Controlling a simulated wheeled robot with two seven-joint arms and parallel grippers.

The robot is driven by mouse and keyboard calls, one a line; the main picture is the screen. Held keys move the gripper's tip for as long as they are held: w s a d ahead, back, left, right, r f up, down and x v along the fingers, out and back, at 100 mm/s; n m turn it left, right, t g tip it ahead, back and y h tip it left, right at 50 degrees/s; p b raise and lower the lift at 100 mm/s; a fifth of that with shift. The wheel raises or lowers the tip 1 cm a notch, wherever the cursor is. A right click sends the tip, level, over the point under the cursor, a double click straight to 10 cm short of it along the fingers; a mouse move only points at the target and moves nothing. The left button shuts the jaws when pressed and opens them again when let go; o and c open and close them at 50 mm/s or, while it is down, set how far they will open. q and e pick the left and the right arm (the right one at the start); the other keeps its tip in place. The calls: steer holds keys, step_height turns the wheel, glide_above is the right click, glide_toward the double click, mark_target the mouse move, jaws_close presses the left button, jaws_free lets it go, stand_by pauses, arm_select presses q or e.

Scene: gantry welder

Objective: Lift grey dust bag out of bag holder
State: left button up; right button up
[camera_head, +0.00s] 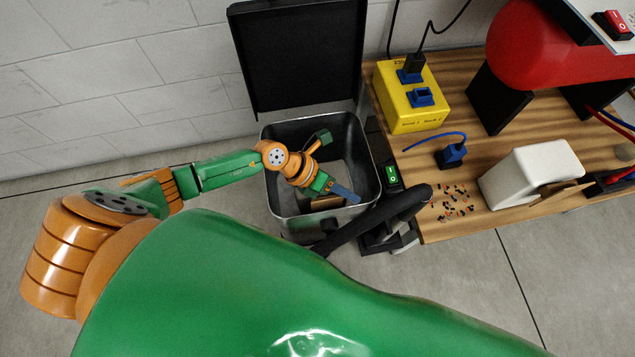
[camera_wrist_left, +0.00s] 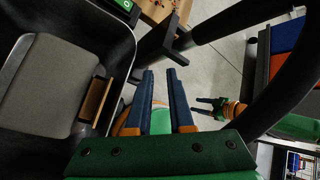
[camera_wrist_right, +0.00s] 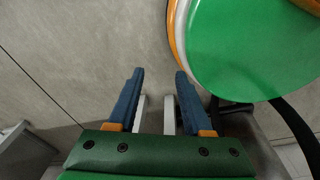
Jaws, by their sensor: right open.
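An open dark metal bin (camera_head: 272,190) stands below the raised black lid (camera_head: 300,60). In the left wrist view, a grey slab (camera_wrist_left: 38,88), which looks like the dust bag, lies inside. A brown strip (camera_wrist_left: 95,100) is at its edge against the bin wall; it also shows in the head view (camera_head: 325,203). My left gripper (camera_head: 352,196) is over the bin near its front rim. Its fingers (camera_wrist_left: 161,72) are apart with nothing between them, beside the bin wall. My right gripper (camera_wrist_right: 159,73) is open and empty over the floor; it also shows in the left wrist view (camera_wrist_left: 202,106).
A thick black hose or bar (camera_head: 385,215) crosses at the bin's front right. A green switch (camera_head: 392,175) is on the bin's right side. The wooden bench (camera_head: 440,230) at right holds a yellow box (camera_head: 410,105) and a white container (camera_head: 530,170). A tiled wall is behind.

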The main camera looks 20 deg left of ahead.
arm_select(q)
steer(key=a+f+m+y, duration=0.1)
steer(key=a+m, duration=0.1)
steer(key=a+f+m+y+b, duration=0.1)
steer(key=a+f+m+y, duration=0.1)
steer(key=a+f+m+y+b, duration=0.1)
steer(key=a+f+m+y, duration=0.1)
steer(key=a, duration=0.1)
steer(key=shift+s+f+m, duration=0.2)
steer(key=shift+s+m, duration=0.05)
steer(key=shift+m, duration=0.15)
steer(key=b+x, duration=0.2)
steer(key=x, duration=0.3)
steer(key=shift+d+f, duration=0.1)
steer(key=shift+f, duration=0.2)
steer(key=shift+w+d+f, duration=0.1)
steer(key=shift+d+f, duration=0.05)
steer(key=shift+f, duration=0.2)
arm_select(e)
step_height(320, 180, down, 7)
steer(key=w+d, duration=0.1)
steer(key=w, duration=0.1)
steer(key=shift+d+t, duration=0.3)
arm_select(q)
jaws_close()
arm_select(e)
steer(key=shift+d, duration=0.1)
steer(key=shift+s+a, duration=0.1)
steer(key=shift+a, duration=0.25)
steer(key=shift+d, duration=0.3)
